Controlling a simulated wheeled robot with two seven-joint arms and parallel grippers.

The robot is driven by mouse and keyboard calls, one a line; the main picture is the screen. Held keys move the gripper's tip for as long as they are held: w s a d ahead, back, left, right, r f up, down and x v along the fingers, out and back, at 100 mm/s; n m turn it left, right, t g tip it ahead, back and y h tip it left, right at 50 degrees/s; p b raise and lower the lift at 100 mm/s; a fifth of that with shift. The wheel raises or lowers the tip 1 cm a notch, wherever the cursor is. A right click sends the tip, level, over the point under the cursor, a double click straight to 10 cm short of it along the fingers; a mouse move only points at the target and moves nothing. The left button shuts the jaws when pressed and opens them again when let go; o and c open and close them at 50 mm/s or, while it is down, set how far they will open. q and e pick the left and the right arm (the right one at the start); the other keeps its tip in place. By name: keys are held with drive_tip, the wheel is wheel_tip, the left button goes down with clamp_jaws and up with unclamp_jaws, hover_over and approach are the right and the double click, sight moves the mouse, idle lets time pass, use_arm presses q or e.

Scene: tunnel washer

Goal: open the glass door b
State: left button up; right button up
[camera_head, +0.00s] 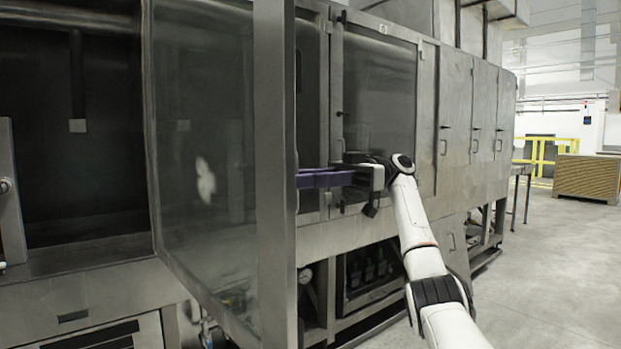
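A glass door (205,150) with a metal frame stands swung out from the machine at left centre, its wide upright edge (275,180) toward me. A second glass door (378,95), closed and with a small pale mark near its top, is on the machine face to the right. I cannot read for sure which door is b. My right gripper (312,179), with purple fingers, points left at the swung-out door's edge; the fingertips meet or pass behind it. The finger gap and any contact are unclear. My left gripper is out of view.
A dark open chamber (75,110) lies left of the swung-out door. Metal doors with handles (473,130) continue along the machine to the right. The floor (560,260) at right is clear up to a brown crate (588,179) and yellow railing (545,152).

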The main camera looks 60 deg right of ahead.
drive_tip(key=p+v, duration=0.5)
drive_tip(key=v, duration=0.2)
